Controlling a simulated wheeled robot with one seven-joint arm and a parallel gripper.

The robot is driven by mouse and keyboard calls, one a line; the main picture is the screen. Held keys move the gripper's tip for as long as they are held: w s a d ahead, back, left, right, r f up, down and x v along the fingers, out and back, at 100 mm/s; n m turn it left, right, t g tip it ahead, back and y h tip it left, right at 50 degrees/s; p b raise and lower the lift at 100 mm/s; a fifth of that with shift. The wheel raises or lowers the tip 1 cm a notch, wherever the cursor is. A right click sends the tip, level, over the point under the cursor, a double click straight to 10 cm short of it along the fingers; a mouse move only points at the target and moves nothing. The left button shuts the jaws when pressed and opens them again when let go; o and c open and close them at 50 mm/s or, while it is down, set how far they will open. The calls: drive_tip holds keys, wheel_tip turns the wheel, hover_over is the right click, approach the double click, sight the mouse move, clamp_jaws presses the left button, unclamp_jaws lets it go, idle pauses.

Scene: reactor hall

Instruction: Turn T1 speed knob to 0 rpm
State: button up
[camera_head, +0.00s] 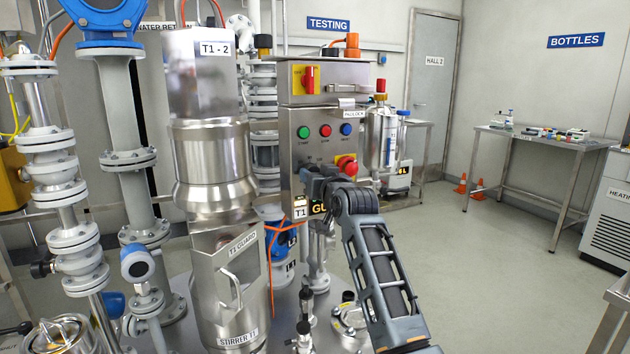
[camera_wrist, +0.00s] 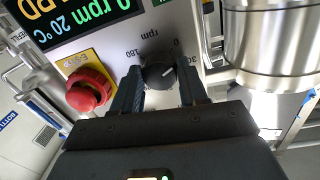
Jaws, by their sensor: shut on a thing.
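The speed knob (camera_wrist: 158,71) is a dark round knob on the steel panel, with "0", "rpm", "180" and a partly covered "30" printed around it in the upside-down wrist view. A short white pointer line shows on its face; which mark it meets is hard to tell. My gripper (camera_wrist: 161,80) is shut on the knob, one finger on each side. In the head view my gripper (camera_head: 322,183) is against the lower part of the T1 control box (camera_head: 300,110), and the knob is hidden.
A red emergency button (camera_wrist: 88,90) on a yellow plate sits close beside my finger; it also shows in the head view (camera_head: 346,165). A steel vessel (camera_wrist: 275,40) stands on the other side. Open floor (camera_head: 480,270) lies to the right.

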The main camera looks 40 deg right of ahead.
drive_tip(key=shift+f+n+b, duration=0.2)
drive_tip(key=shift+n+b, duration=0.2)
drive_tip(key=shift+n, duration=1.3)
drive_tip(key=o, duration=1.1)
drive_tip(key=shift+r, duration=0.1)
drive_tip(key=shift+c, duration=0.2)
drive_tip(key=shift+s, duration=0.1)
drive_tip(key=v, duration=0.7)
drive_tip(key=shift+s, duration=0.3)
drive_tip(key=shift+a, duration=0.15)
